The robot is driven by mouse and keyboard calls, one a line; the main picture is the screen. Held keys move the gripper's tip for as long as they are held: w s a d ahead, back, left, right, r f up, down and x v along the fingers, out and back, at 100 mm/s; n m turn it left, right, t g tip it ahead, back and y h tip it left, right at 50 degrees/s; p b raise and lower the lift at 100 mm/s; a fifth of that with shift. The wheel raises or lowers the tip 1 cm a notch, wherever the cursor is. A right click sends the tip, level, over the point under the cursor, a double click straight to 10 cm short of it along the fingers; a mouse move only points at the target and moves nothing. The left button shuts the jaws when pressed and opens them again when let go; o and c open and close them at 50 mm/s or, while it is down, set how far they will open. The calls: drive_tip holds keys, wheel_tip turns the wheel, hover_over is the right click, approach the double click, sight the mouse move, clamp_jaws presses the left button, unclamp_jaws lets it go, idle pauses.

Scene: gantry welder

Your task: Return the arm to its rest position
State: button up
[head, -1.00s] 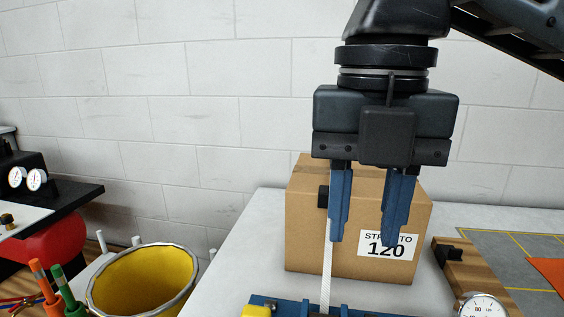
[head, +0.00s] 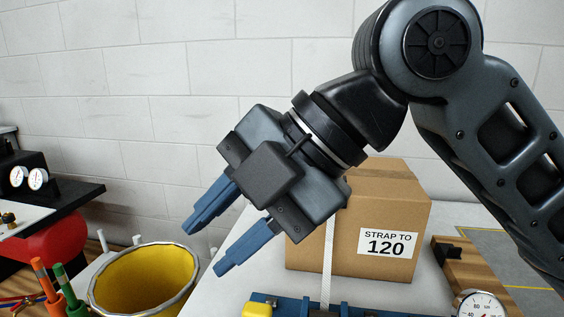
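My gripper (head: 204,250) is in the head view, left of centre, tilted so its blue fingers point down and to the left. The fingers are apart with nothing between them. My gripper is clear of the cardboard box (head: 312,256) and hides part of its upper left. The box stands on the pale bench and has a label reading "STRAP TO 120". A white strap (head: 327,270) runs down its front to a blue tool at the bottom edge of the picture.
A yellow-lined bucket (head: 150,282) stands below and left of my fingers. Orange and green handled tools (head: 62,290) are beside it. A dial gauge (head: 481,308) and a wooden block (head: 450,262) sit right of the box. Two pressure gauges (head: 27,179) are at far left.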

drive_tip(key=w+a+m+t+y, duration=0.2)
drive_tip(key=a+m+t+y, duration=0.15)
drive_tip(key=m+y, duration=0.35)
drive_tip(key=w+d+f+m+t+h, duration=0.2)
drive_tip(key=d+f+m+t, duration=0.55)
drive_tip(key=m+t, duration=0.55)
drive_tip(key=s+d+f+m+h, duration=0.4)
drive_tip(key=f+m, duration=0.1)
drive_tip(key=f, duration=0.1)
drive_tip(key=s+d+f+m+h, duration=0.4)
drive_tip(key=f+m, duration=0.1)
drive_tip(key=f, duration=0.1)
drive_tip(key=s+d+f+h, duration=0.1)
drive_tip(key=s+d+h, duration=0.1)
drive_tip(key=s+d, duration=0.3)
drive_tip(key=s+d+f+g+h, duration=0.1)
drive_tip(key=s+d, duration=0.3)
drive_tip(key=s, duration=0.7)
drive_tip(key=s+d+f+h, duration=0.2)
drive_tip(key=s+d, duration=0.3)
drive_tip(key=s, duration=0.3)
drive_tip(key=shift+s+d+f+m+g+h, duration=0.15)
drive_tip(key=shift+d+f+m+g+h, duration=0.2)
drive_tip(key=shift+f, duration=0.35)
